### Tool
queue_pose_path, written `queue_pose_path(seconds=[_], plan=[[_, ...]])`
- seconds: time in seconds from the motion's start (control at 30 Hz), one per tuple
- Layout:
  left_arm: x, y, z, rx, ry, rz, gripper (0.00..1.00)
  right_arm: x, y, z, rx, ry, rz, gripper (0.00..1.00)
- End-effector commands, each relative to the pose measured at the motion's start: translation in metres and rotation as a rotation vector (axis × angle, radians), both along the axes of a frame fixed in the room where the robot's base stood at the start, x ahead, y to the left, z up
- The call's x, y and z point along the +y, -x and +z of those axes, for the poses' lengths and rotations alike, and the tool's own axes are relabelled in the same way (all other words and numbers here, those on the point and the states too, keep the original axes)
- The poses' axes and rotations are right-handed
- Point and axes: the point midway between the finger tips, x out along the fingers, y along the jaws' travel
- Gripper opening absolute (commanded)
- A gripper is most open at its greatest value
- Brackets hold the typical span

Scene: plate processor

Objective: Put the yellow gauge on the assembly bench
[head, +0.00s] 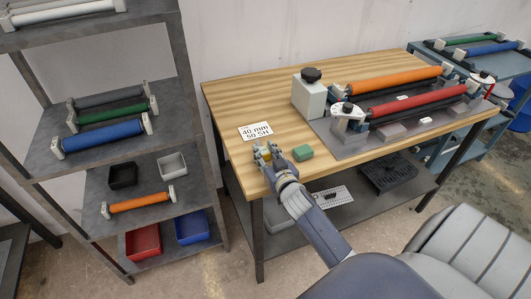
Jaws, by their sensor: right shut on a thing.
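The assembly bench (228,105) has a wooden top and dark legs and stands in the middle of the head view. My right gripper (266,154) is over the bench's front left part, near its front edge. It is shut on the small yellow gauge (264,156), which is mostly hidden by the fingers. I cannot tell whether the gauge touches the bench top. My left gripper is not in view.
A green block (303,152) lies just right of my right gripper. A white label (256,131) lies behind it. A roller machine (385,120) with orange and red rollers fills the bench's right side. A grey shelf (60,165) with rollers and bins stands at left.

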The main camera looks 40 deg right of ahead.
Motion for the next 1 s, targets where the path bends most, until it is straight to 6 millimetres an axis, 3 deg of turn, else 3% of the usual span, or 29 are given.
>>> queue_pose_path(seconds=[0.33,0.37,0.43,0.83,1.0], plan=[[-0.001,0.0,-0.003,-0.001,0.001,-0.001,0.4,0.0,0.0,-0.004,-0.001,0.0,0.0,0.06],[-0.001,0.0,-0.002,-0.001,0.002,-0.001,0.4,0.0,0.0,-0.003,0.0,0.001,0.0,0.35],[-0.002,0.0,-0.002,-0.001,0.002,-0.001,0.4,0.0,0.0,-0.003,0.0,0.001,0.0,0.51],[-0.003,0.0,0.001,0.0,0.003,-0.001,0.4,0.0,0.0,0.001,-0.001,0.001,0.0,0.51],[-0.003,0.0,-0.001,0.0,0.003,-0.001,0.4,0.004,0.018,0.001,0.001,0.001,0.001,0.51]])
